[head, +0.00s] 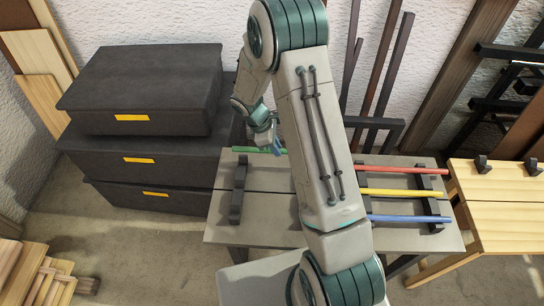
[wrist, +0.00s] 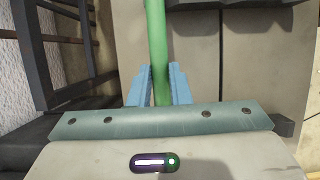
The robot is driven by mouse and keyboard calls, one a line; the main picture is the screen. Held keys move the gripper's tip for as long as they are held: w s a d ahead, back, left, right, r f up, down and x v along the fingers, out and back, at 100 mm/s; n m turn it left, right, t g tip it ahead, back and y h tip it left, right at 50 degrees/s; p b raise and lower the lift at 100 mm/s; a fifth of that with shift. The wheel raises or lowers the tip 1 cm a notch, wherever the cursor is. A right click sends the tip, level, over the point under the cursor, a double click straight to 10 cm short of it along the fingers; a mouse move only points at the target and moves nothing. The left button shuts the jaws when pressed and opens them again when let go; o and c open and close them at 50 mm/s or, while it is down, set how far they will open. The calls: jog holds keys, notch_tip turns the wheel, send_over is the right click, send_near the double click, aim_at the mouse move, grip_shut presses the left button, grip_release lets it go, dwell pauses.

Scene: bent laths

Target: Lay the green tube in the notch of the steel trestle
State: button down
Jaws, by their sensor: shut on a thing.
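The green tube (head: 243,150) shows left of my arm in the head view, near the back edge of the grey bench. It runs up the middle of the wrist view (wrist: 156,35). My gripper (wrist: 159,82) is shut on it, with blue fingers on either side; in the head view the gripper (head: 277,146) is partly hidden by my arm. The grey-topped bench (head: 225,233) looks like the steel trestle, though I cannot be sure. A dark notched bar (head: 238,190) stands on its left part, just below the tube in the picture. Whether the tube touches it is unclear.
Red (head: 405,170), yellow (head: 405,193) and blue (head: 405,218) tubes lie across dark bars on the bench's right part. A wooden trestle (head: 490,215) with two dark blocks stands at right. Dark boxes (head: 140,150) are stacked at left. Dark bars (head: 375,122) stand behind.

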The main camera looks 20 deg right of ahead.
jog(key=shift+s+a+f, duration=0.4)
jog(key=shift+a+f, duration=0.4)
jog(key=shift+a, duration=0.05)
jog(key=shift+f+p, duration=0.4)
jog(key=shift+f, duration=1.35)
jog(key=shift+f, duration=0.15)
jog(key=shift+f, duration=0.15)
jog(key=c, duration=1.3)
grip_release()
jog(key=shift+c, duration=0.2)
